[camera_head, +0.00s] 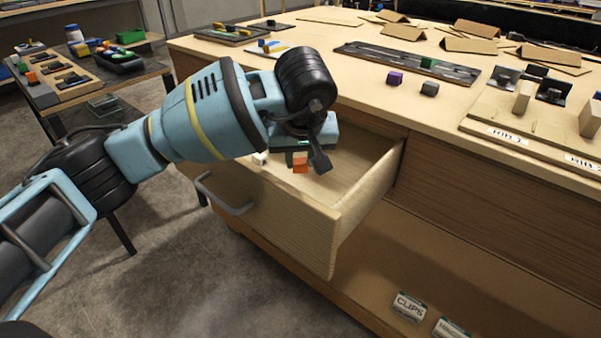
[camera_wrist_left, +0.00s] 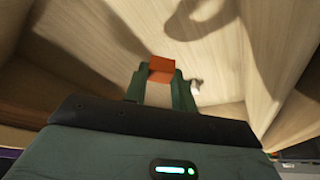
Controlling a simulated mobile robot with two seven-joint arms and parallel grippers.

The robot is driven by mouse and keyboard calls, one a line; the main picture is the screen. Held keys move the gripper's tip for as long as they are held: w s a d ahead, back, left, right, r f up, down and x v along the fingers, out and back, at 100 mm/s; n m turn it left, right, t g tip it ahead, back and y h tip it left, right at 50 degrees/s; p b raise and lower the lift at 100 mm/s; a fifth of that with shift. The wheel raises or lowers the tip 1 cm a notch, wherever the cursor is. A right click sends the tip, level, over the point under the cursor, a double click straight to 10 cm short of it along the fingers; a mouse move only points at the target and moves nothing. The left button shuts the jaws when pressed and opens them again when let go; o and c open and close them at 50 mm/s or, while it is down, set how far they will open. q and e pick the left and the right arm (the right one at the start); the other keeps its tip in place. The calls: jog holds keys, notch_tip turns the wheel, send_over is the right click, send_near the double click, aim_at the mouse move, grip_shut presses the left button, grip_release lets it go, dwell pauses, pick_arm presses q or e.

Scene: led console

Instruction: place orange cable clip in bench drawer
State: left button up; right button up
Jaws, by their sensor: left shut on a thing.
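The orange cable clip (camera_head: 300,165) is a small orange block. It is held between the fingertips of my left gripper (camera_head: 299,156), over the open bench drawer (camera_head: 290,225). In the left wrist view the clip (camera_wrist_left: 161,69) sits between the two green fingers of the gripper (camera_wrist_left: 161,82), with the pale wooden drawer floor (camera_wrist_left: 110,40) beyond it. The gap between clip and drawer floor is hard to judge. A small white thing (camera_wrist_left: 195,86) lies in the drawer beside the right finger. My right gripper is not in view.
The bench top (camera_head: 350,110) above the drawer carries a purple block (camera_head: 394,77), a dark block (camera_head: 430,88) and a dark rail tray (camera_head: 405,62). The drawer handle (camera_head: 222,196) sticks out at the front. A side table (camera_head: 95,90) with parts stands at the left.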

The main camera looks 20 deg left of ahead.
aim_at(301, 170)
pick_arm(q)
jog(key=shift+f, duration=2)
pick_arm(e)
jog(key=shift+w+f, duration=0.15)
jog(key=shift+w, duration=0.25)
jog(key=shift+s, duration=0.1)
pick_arm(q)
jog(key=o, duration=1)
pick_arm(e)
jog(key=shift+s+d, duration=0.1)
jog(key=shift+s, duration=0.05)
